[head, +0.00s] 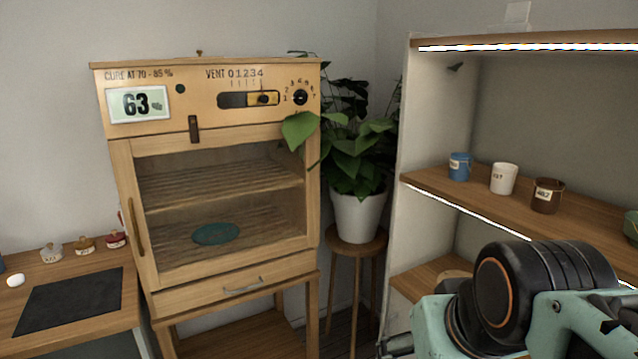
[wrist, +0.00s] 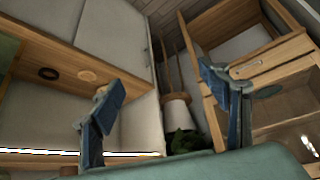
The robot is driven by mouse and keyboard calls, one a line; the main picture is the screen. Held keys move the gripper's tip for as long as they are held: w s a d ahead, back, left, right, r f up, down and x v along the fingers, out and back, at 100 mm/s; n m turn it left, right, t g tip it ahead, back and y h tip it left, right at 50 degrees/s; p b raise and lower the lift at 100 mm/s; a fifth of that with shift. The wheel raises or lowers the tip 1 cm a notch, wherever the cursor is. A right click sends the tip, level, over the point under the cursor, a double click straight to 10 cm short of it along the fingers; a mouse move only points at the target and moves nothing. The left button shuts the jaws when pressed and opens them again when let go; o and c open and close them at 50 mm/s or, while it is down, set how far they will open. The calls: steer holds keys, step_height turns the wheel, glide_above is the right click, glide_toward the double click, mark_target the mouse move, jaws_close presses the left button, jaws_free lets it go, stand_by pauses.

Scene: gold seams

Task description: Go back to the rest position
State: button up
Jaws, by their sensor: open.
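My gripper (wrist: 161,82) shows in the wrist view with its two blue fingers spread wide and nothing between them. The camera there looks at a tilted scene, with shelving on the left and the wooden cabinet on the right. In the head view my arm fills the lower right corner, in front of the shelf unit; the fingers are mostly out of frame there. The wooden cabinet (head: 210,130) stands left of centre. Its glazed door looks shut, and a teal oval piece (head: 216,233) lies inside on the lower rack. Its display (head: 138,105) reads 63 %.
A shelf unit (head: 475,190) on the right holds a blue cup (head: 459,167), a white cup (head: 503,179) and a brown cup (head: 547,196). A potted plant (head: 357,213) stands on a stool between cabinet and shelves. A side table (head: 65,270) with a dark mat and small jars is at left.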

steer(key=s+r+g+p, duration=0.1)
steer(key=s+r+p, duration=0.2)
steer(key=r+p, duration=0.7)
steer(key=p, duration=0.3)
steer(key=shift+r, duration=0.2)
